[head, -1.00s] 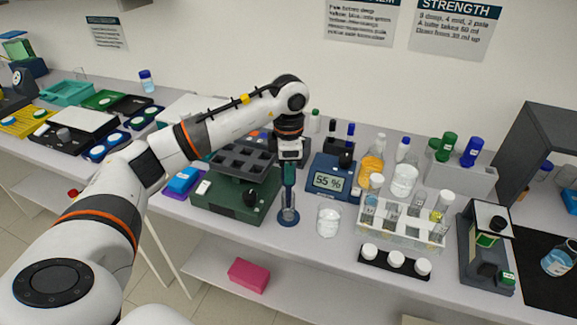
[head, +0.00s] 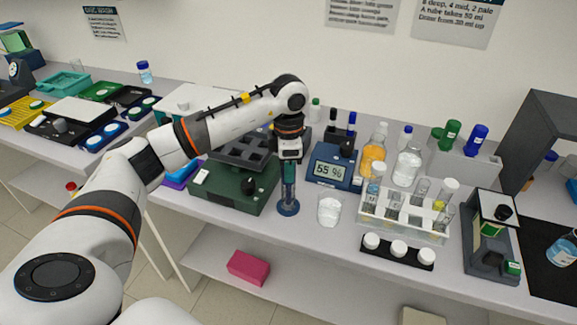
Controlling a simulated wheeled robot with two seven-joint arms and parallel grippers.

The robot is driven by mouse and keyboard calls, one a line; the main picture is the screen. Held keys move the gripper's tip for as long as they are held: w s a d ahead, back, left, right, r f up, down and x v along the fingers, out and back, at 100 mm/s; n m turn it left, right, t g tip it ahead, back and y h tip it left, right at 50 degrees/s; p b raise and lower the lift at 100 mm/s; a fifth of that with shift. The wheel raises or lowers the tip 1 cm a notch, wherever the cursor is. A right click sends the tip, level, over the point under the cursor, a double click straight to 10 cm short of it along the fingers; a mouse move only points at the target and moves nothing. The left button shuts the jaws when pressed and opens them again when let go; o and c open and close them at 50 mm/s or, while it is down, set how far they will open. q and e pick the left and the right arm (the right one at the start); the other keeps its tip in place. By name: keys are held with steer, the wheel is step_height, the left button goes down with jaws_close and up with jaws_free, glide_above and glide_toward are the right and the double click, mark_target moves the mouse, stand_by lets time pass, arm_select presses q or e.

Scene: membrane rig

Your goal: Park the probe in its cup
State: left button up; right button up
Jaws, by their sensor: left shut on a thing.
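My left gripper (head: 289,160) points straight down near the middle of the head view. It is shut on the probe (head: 289,173), a slim, dark teal upright stick. The probe's cup (head: 288,207) is a narrow clear tube on a round blue base, standing on the bench directly below the gripper. The probe's lower end reaches the cup's mouth and appears to be inside it; its tip and exact depth cannot be made out. My right gripper is not in view.
A dark green device (head: 228,190) is close on the left. A blue meter reading 55 % (head: 333,168) stands behind. A tube rack (head: 403,222) is farther right. The bench's front edge is near.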

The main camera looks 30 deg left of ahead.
arm_select(q)
steer(key=shift+f, duration=0.3)
steer(key=o, duration=0.9)
steer(key=shift+o, duration=0.2)
step_height(320, 180, up, 10)
steer(key=shift+r+b, duration=0.25)
steer(key=shift+b, duration=0.6)
steer(key=shift+r, duration=0.8)
